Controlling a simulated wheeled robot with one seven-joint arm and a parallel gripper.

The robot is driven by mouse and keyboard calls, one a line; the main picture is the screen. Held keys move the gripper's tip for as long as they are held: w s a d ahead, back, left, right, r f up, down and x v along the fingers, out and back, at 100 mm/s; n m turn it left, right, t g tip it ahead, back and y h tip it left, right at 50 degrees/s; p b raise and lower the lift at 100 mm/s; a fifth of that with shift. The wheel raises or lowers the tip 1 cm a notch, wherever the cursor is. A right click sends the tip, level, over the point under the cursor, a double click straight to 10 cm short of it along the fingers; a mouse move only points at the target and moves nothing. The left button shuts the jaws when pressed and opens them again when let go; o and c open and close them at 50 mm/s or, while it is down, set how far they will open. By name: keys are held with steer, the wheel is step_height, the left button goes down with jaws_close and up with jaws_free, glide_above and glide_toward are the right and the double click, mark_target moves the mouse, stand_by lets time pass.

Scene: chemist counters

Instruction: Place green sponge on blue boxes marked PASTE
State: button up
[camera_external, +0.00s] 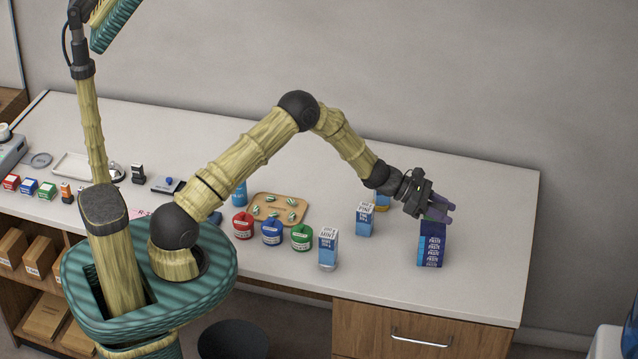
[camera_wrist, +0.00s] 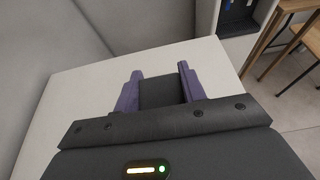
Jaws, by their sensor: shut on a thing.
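My gripper (camera_external: 441,207) is at the right of the counter, just above the dark blue boxes marked PASTE (camera_external: 431,247). Its purple fingers are shut on a small block, which I take to be the green sponge; little of it shows in the external view. In the wrist view a dark block (camera_wrist: 162,93) sits between the fingers (camera_wrist: 160,80), and its green colour does not show there. The PASTE boxes stand upright in a stack near the front edge. Whether the block touches their top, I cannot tell.
Light blue cartons, one marked MINT (camera_external: 328,247) and one farther back (camera_external: 365,219), stand left of the stack. Red (camera_external: 242,226), blue (camera_external: 271,233) and green (camera_external: 302,237) jars and a wooden tray (camera_external: 262,198) are farther left. The counter's right end (camera_external: 500,210) is clear.

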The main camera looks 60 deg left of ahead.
mark_target(441, 229)
steer(key=shift+f+p, duration=0.55)
steer(key=shift+f, duration=1.35)
steer(key=shift+f, duration=0.15)
steer(key=o, duration=0.9)
steer(key=shift+o, duration=0.2)
